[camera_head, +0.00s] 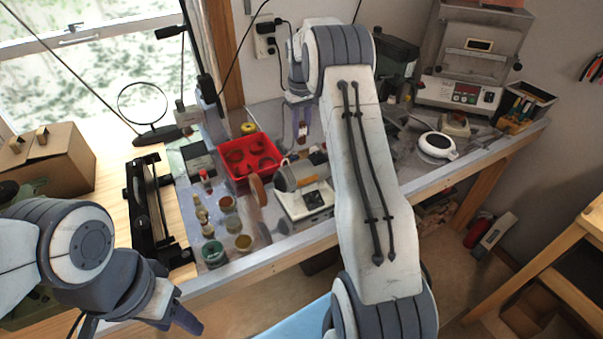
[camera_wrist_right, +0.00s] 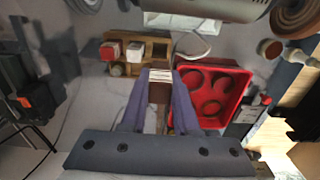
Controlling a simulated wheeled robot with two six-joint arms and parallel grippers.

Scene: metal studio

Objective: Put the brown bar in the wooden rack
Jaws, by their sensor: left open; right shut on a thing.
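My right gripper (camera_head: 301,122) is shut on the brown bar (camera_wrist_right: 159,92) and holds it above the bench; the bar's pale striped end faces the wrist camera. The bar also shows below the fingers in the head view (camera_head: 302,134). The wooden rack (camera_wrist_right: 157,51) is just beyond the fingertips in the right wrist view, a little to the left, with red-topped and pale blocks in it. The bar appears apart from the rack, though the gap is hard to judge. My left gripper (camera_head: 180,319) is open and empty at the lower left of the head view.
A red tray with round holes (camera_head: 250,168) is beside the rack. A grey machine (camera_head: 302,180) stands in front. Several jars and bottles (camera_head: 222,225) crowd the bench's left end. A white round device (camera_head: 436,146) is to the right. My right arm hides part of the bench.

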